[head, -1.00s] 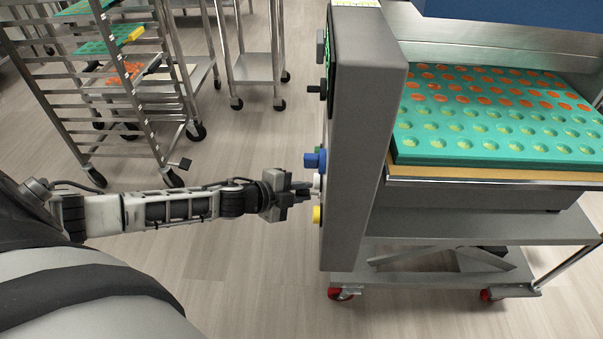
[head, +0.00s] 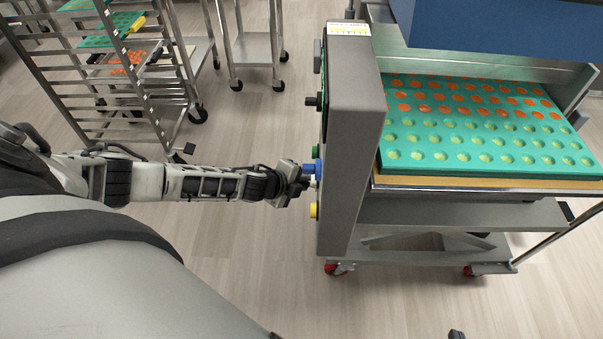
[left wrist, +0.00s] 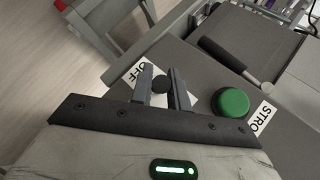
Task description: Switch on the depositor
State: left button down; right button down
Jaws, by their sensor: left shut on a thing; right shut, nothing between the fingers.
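The depositor's grey control box (head: 355,130) stands in the middle of the head view, with its controls on the left face. My left gripper (head: 306,183) is at that face, beside a blue control (head: 311,167) and above a yellow one (head: 314,210). In the left wrist view its fingers are shut on a small dark round knob (left wrist: 161,84). A white label (left wrist: 146,74) reading OFF lies beside the knob, partly hidden by the fingers. A green button (left wrist: 231,102) is to the right. A small dark tip of my right gripper (head: 457,334) shows at the bottom edge.
A teal mould tray (head: 470,160) with orange and yellowish cavities lies on the depositor's wheeled frame (head: 430,255). A rack with trays (head: 120,70) and a steel cart (head: 255,75) stand at the back left.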

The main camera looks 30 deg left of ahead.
pick_arm(q)
jog(key=c, duration=1.6)
grip_release()
jog(key=shift+p+v, duration=0.95)
jog(key=shift+v, duration=7.05)
